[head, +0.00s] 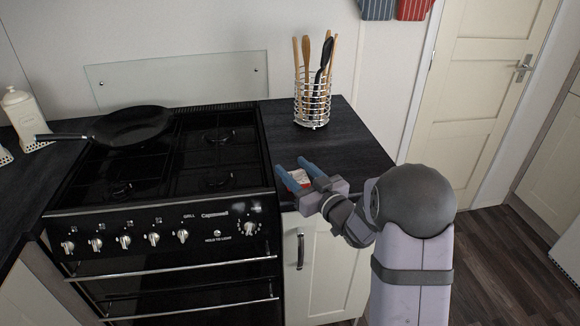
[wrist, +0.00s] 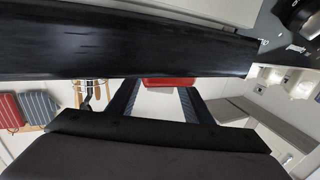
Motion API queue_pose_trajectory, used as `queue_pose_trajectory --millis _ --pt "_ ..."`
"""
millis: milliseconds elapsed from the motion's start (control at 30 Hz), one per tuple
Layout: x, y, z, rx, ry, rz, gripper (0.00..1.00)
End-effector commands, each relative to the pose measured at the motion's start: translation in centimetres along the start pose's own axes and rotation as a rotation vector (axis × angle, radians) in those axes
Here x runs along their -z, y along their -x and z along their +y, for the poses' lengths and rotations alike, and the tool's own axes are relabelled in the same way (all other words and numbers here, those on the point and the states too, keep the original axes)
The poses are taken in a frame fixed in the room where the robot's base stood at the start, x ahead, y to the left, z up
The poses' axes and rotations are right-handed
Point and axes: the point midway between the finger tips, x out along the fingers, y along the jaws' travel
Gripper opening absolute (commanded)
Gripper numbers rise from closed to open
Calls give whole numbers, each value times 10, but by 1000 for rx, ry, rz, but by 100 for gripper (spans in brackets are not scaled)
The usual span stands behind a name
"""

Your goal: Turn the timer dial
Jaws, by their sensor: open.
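A small red and white item (head: 298,178), which looks like a kitchen timer, sits on the dark counter right of the stove. Its dial face is too small to make out. My gripper (head: 293,171) is open, with its blue fingers on either side of it; I cannot tell whether they touch it. In the wrist view a red part of it (wrist: 168,82) shows between the finger tips of my gripper (wrist: 158,85). A larger knob with markings around it (head: 248,228) is on the oven panel, below and left of my gripper.
A wire utensil holder (head: 312,104) stands behind my gripper on the counter (head: 345,140). A black frying pan (head: 133,127) rests on the stove at the left. Several knobs (head: 124,241) line the oven front.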

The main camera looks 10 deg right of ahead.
Motion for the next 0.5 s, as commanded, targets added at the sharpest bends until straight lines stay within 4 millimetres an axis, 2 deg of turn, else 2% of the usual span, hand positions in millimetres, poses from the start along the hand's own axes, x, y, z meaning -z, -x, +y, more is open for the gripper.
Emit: queue_pose_trajectory --millis 200,500 --pt "-1 30 1 -2 1 0 46" --pt "0 45 0 0 1 0 46"
